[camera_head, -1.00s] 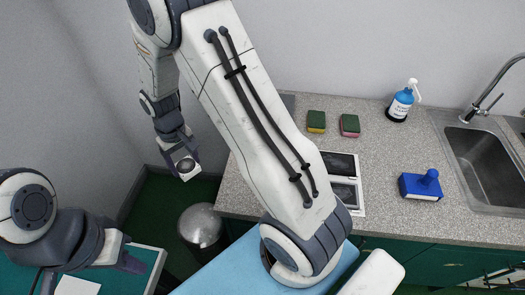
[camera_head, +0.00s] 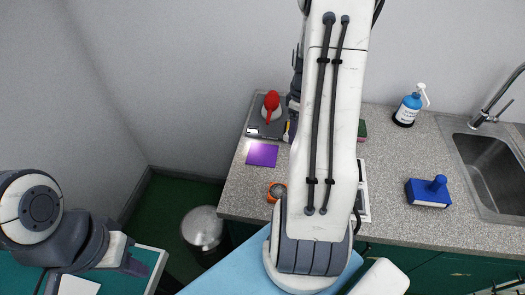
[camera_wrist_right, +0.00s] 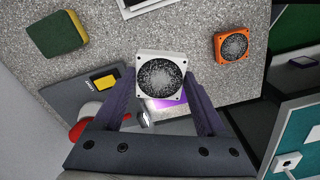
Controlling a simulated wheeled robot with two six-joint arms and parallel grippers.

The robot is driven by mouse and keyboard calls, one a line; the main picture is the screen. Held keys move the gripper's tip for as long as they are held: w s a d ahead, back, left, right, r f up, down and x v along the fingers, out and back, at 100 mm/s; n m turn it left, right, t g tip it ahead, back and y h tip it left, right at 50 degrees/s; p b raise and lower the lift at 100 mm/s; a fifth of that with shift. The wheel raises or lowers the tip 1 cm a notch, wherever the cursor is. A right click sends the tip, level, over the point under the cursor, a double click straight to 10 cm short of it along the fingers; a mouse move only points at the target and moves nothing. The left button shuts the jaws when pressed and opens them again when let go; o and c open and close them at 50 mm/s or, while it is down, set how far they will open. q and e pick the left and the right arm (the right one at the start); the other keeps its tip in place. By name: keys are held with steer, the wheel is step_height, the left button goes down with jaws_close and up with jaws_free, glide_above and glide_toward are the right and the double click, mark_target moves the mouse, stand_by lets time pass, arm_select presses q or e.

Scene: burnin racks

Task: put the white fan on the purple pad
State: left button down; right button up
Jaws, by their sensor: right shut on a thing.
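The white fan (camera_wrist_right: 160,78), a square frame with a dark speckled round face, is between the fingertips of my right gripper (camera_wrist_right: 160,88) in the right wrist view. That gripper is shut on it. The purple pad (camera_head: 262,154) lies flat on the counter in the head view, and nothing on it shows there. A strip of it shows beside the fan in the right wrist view (camera_wrist_right: 172,103); I cannot tell the gap between them. In the head view my arm hides the white fan. My left gripper (camera_head: 132,266) is at lower left, away from the counter; its jaw opening is unclear.
An orange fan (camera_head: 276,191) sits near the counter's front edge, close to the pad. A grey scale (camera_head: 256,130) with a red object (camera_head: 271,105) is behind the pad. A blue bottle (camera_head: 409,106), blue stamp-like block (camera_head: 428,192) and sink (camera_head: 490,165) are to the right.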

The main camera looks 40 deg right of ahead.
steer(key=p, duration=0.3)
glide_above(263, 154)
step_height(263, 154, down, 6)
steer(key=shift+a+f, duration=0.1)
steer(key=shift+f, duration=0.05)
step_height(263, 154, down, 4)
steer(key=shift+r+p, duration=0.15)
steer(key=shift+p, duration=0.45)
steer(key=shift+f, duration=0.2)
steer(key=shift+f, duration=0.2)
steer(key=o, duration=1.3)
steer(key=shift+r, duration=0.1)
